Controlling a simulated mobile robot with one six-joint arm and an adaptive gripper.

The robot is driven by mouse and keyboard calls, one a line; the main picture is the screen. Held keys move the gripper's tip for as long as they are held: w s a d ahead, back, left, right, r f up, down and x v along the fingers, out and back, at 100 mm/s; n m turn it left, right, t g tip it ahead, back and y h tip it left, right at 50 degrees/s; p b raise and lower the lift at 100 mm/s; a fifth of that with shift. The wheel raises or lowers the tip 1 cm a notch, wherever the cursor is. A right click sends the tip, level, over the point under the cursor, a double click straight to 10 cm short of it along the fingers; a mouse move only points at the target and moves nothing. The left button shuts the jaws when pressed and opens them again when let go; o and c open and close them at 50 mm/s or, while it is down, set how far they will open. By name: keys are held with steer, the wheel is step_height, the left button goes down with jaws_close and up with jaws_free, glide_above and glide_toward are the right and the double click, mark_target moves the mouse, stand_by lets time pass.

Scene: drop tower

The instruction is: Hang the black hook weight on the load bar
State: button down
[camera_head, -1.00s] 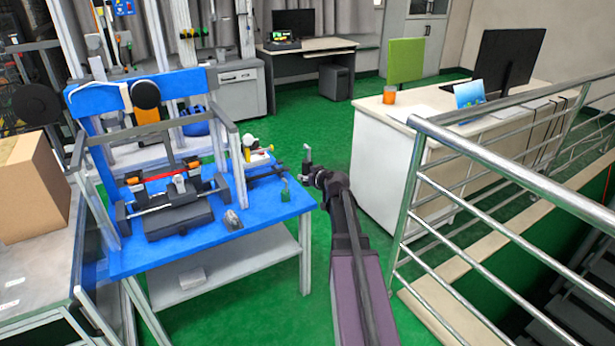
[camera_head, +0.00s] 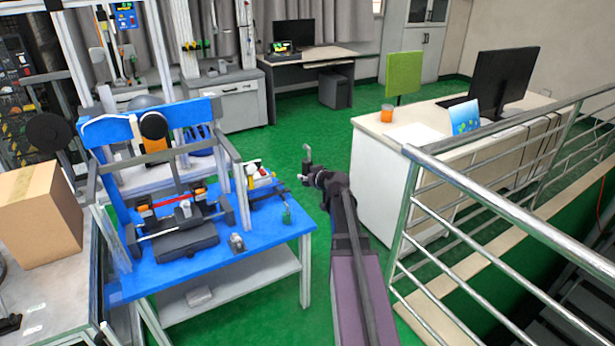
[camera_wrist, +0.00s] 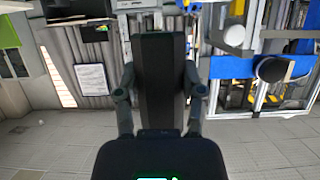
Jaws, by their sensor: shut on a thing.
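My gripper (camera_head: 309,178) is out in front of me in the head view, beyond the blue table's right edge and over the green floor. It is shut on the black hook weight (camera_wrist: 160,85), a dark block between the fingers in the wrist view; its grey hook (camera_head: 307,150) points up in the head view. The drop tower's frame (camera_head: 228,148) stands on the blue table to the left, clearly apart from my gripper. A silver rod (camera_head: 160,234) runs across its lower front. I cannot tell which bar is the load bar.
The blue table (camera_head: 270,243) also bears a small grey piece (camera_head: 237,243) and a green piece (camera_head: 287,214). A cardboard box (camera_head: 35,215) stands at left. A metal railing (camera_head: 490,205) and white desk (camera_head: 385,160) bound the right. Green floor is free beyond my gripper.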

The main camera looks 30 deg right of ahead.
step_height(320, 180, up, 26)
steer(key=p, duration=2.4)
steer(key=shift+f+p, duration=0.15)
steer(key=shift+p, duration=0.2)
steer(key=shift+d, duration=0.15)
